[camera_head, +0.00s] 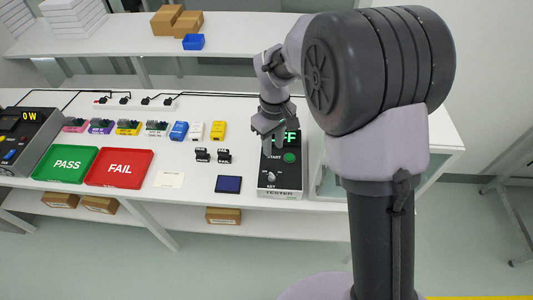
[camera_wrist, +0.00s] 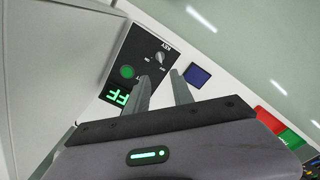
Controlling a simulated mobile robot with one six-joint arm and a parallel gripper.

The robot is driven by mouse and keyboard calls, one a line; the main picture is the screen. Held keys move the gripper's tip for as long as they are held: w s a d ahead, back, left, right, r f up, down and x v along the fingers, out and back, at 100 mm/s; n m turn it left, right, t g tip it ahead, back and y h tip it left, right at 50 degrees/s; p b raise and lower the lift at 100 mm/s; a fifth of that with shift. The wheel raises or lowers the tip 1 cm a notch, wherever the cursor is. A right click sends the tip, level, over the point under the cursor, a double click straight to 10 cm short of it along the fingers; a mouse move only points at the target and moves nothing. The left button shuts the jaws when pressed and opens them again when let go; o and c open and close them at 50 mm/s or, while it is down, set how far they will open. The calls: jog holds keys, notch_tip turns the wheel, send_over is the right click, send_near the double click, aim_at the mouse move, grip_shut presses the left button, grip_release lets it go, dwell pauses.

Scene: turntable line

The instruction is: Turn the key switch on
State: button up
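The tester box (camera_head: 281,190) stands on the bench in the head view, with a key switch (camera_head: 270,176) near its front and a round green START button (camera_head: 289,158) behind it. Its green display (camera_head: 291,137) shows "FF", the rest hidden by my gripper. My gripper (camera_head: 273,148) hangs above the back part of the box. In the wrist view, my gripper (camera_wrist: 160,75) has two fingers apart with nothing between them. The key switch (camera_wrist: 159,58) shows just beyond the fingertips, apart from them. The green button (camera_wrist: 127,72) lies left of the fingers.
A dark blue square pad (camera_head: 228,184) lies left of the box, with small black parts (camera_head: 212,156) behind it. A red FAIL tray (camera_head: 119,169) and a green PASS tray (camera_head: 66,165) lie farther left. A white card (camera_head: 170,180) lies between.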

aim_at(272, 173)
notch_tip(272, 173, down, 14)
jog(key=b, duration=0.3)
jog(key=shift+f+b, duration=0.25)
jog(key=shift+b, duration=0.05)
grip_shut()
